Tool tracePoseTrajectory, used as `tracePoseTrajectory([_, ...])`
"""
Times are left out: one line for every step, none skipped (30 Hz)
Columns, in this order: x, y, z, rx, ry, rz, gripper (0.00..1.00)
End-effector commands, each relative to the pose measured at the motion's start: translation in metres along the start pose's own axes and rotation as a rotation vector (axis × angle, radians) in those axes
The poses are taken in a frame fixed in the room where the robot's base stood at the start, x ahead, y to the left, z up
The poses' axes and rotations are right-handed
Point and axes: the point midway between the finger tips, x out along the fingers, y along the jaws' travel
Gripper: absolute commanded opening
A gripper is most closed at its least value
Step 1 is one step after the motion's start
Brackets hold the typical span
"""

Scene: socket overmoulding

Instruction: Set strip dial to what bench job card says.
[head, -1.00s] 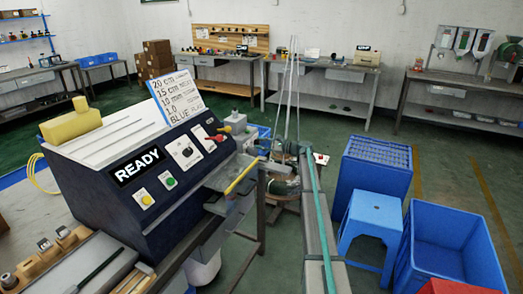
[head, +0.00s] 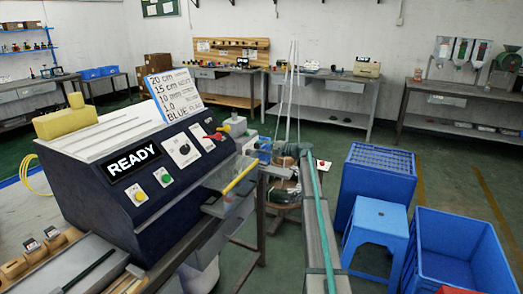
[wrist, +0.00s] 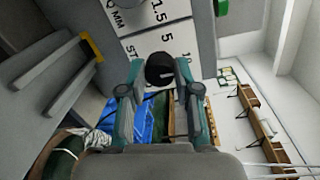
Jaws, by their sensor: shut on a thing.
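My gripper (wrist: 160,88) is shut on a black dial knob (wrist: 159,70) in the wrist view. The gripper hides part of the plate, and I cannot tell the knob's setting. In the head view the dark blue machine (head: 95,198) shows READY and carries two white dial plates (head: 183,150) on its sloped face.
A yellow button (head: 140,195), a green button (head: 166,180) and a red lever (head: 214,136) are on the machine's front. A yellow bar (head: 240,178) juts out at its right. Blue crates (head: 455,262) and a blue stool (head: 380,215) stand on the floor at right.

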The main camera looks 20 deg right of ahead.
Motion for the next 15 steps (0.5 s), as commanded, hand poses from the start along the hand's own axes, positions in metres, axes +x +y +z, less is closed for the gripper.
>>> tracePoseTrajectory([-0.0002,0.0003,0.0002,-0.003,0.0,0.0,0.0])
tracePoseTrajectory([-0.0002,0.0002,0.0002,-0.004,0.0,0.0,0.0])
tracePoseTrajectory([-0.0003,0.0001,0.0002,-0.005,0.0,0.0,0.0])
tracePoseTrajectory([-0.0003,0.0,0.0002,-0.005,0.0,0.0,0.0])
tracePoseTrajectory([-0.0003,0.0,0.0002,-0.005,0.0,0.0,0.0])
tracePoseTrajectory([-0.0003,-0.0001,0.0003,-0.005,0.0,0.0,0.0])
tracePoseTrajectory([-0.0003,-0.0001,0.0003,-0.004,0.0,0.0,0.0])
tracePoseTrajectory([-0.0003,0.0,0.0002,-0.004,0.0,0.0,0.0])
tracePoseTrajectory([-0.0003,0.0,0.0002,-0.004,0.0,0.0,0.0])
tracePoseTrajectory([-0.0003,0.0,0.0002,-0.004,0.0,0.0,0.0])
tracePoseTrajectory([-0.0003,0.0,0.0002,-0.004,0.0,0.0,0.0])
tracePoseTrajectory([-0.0003,0.0,0.0002,-0.004,0.0,0.0,0.35])
tracePoseTrajectory([-0.0003,0.0,0.0002,-0.004,0.0,0.0,0.4])
tracePoseTrajectory([-0.0003,0.0,0.0002,-0.004,0.0,0.0,0.45])
tracePoseTrajectory([-0.0003,0.0,0.0002,-0.004,0.0,0.0,0.52])
